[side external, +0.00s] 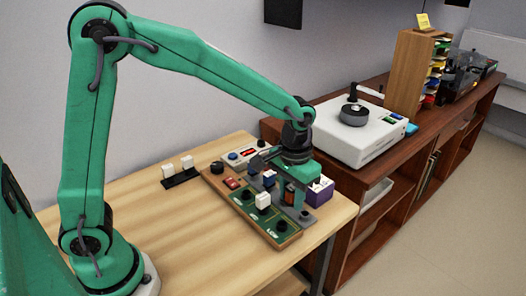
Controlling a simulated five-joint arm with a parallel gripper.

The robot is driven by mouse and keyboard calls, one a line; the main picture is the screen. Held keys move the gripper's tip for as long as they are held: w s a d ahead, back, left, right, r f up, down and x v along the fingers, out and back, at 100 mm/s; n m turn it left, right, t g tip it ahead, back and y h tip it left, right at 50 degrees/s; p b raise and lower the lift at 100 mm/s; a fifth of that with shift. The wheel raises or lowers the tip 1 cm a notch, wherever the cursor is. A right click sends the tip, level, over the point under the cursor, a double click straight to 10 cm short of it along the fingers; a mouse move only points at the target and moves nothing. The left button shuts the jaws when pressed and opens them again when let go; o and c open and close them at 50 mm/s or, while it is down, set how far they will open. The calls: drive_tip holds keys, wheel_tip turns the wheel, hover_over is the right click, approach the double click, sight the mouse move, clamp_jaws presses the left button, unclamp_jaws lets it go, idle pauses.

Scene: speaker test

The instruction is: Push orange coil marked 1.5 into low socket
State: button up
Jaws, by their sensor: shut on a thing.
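The low socket (282,226) is a dark round spot near the board's front right end, close to the "LOW" lettering. The coil appears above the board, behind this socket. I cannot tell whether it touches anything below.
A white block (263,200) and a blue-and-white block (269,178) stand on the board near my gripper. A purple box (320,190) is just right of it. A meter (240,157) lies behind, and a black rack with white blocks (180,175) stands left. The front left table is clear.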

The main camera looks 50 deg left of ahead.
drive_tip(key=shift+s+a, duration=0.2)
drive_tip(key=shift+a, duration=0.95)
drive_tip(key=shift+f, duration=0.2)
drive_tip(key=shift+f, duration=3.25)
drive_tip(key=shift+f, duration=1.1)
drive_tip(key=o, duration=1)
drive_tip(key=shift+r, duration=0.1)
